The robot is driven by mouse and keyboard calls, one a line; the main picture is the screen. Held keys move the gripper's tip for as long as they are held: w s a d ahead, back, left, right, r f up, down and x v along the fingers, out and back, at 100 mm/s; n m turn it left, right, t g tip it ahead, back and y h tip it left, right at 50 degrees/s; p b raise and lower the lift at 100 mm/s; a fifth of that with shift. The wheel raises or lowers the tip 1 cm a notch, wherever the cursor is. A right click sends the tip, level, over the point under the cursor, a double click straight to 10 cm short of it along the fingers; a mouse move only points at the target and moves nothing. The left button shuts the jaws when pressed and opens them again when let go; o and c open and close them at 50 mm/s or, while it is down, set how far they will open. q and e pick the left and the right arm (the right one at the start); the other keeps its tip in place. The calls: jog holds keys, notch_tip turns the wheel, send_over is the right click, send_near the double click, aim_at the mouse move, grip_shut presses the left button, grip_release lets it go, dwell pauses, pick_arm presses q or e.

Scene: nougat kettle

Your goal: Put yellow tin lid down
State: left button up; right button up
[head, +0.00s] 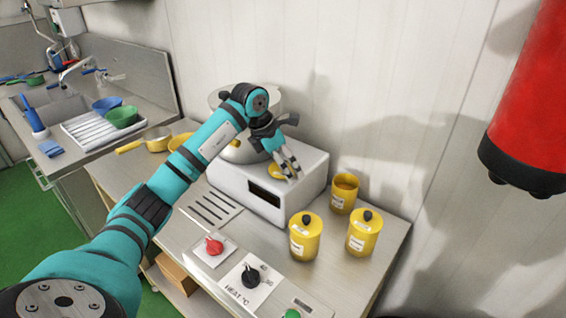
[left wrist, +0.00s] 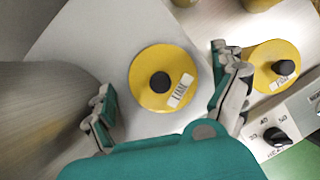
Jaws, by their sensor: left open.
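The yellow tin lid (left wrist: 150,88), round with a black knob and a white label, lies on the white top of the box-shaped unit (head: 238,187). In the head view the lid (head: 275,172) is partly hidden by my left gripper (head: 291,172). In the left wrist view my left gripper (left wrist: 168,100) is open, with one finger on each side of the lid and clear gaps to it. An open yellow tin (head: 345,195) with brown contents stands right of the unit. My right gripper is not in view.
Two yellow tins with black-knobbed lids stand in front, one at left (head: 305,240) and one at right (head: 363,235). A metal kettle (head: 240,152) stands behind my arm. A yellow-handled pan (head: 156,140) is at left. A red cylinder (head: 535,100) hangs at right.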

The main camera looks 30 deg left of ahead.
aim_at(274, 172)
pick_arm(q)
jog(key=shift+r, duration=0.15)
jog(key=b+v, duration=0.1)
jog(key=v, duration=0.6)
jog(key=shift+b, duration=0.4)
jog(key=shift+s+r, duration=0.1)
jog(key=shift+r, duration=0.15)
